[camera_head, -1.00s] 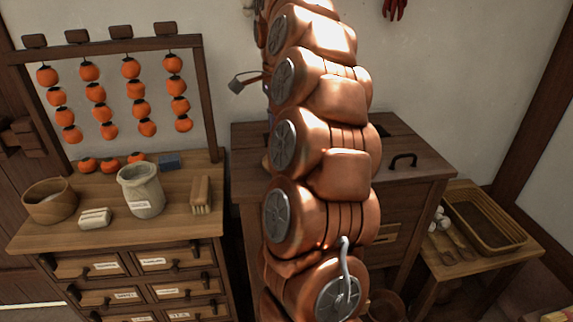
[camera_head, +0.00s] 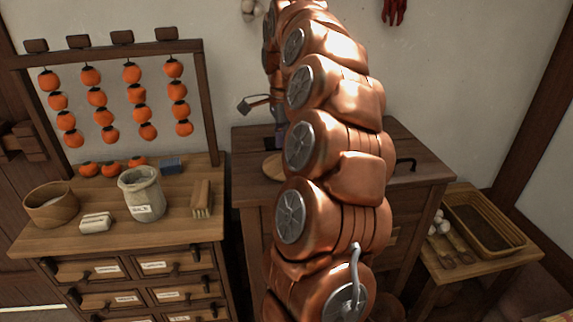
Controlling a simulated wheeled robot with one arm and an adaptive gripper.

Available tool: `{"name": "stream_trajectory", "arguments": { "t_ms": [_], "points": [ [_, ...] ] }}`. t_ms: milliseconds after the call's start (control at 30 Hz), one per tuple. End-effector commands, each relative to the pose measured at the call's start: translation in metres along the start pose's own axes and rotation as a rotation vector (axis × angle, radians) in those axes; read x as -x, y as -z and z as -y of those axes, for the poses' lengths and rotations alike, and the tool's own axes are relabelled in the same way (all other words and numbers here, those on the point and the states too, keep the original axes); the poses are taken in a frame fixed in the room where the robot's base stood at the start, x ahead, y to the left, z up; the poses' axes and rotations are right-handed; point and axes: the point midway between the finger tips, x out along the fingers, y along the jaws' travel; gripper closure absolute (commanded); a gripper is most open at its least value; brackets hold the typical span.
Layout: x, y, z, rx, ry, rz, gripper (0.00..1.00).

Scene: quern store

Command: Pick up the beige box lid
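A round, light tan piece (camera_head: 273,167) shows on top of the dark wooden chest, just left of my arm; it may be the beige box lid. My arm hides its right part. Dark parts of what looks like my gripper (camera_head: 277,139) show just above it, at the arm's left edge. The fingertips are mostly hidden behind the arm, so I cannot tell whether the gripper is open or touches the tan piece.
The dark chest (camera_head: 247,133) stands behind my arm. On the left cabinet (camera_head: 150,236) are a round wooden tub (camera_head: 50,205), a grey jar (camera_head: 141,195), a white block (camera_head: 96,222) and a brush (camera_head: 201,198). A low table (camera_head: 475,264) at right holds a basket (camera_head: 486,222).

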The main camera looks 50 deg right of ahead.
Motion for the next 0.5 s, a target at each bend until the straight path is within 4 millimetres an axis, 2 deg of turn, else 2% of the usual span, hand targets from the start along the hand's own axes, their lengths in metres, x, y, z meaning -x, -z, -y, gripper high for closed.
{"name": "stream_trajectory", "arguments": {
  "t_ms": [300,500],
  "points": [
    [-0.031,0.002,0.001,0.002,-0.002,0.0,0.48],
    [-0.035,0.002,0.001,0.001,-0.001,0.0,0.48]
  ]
}}
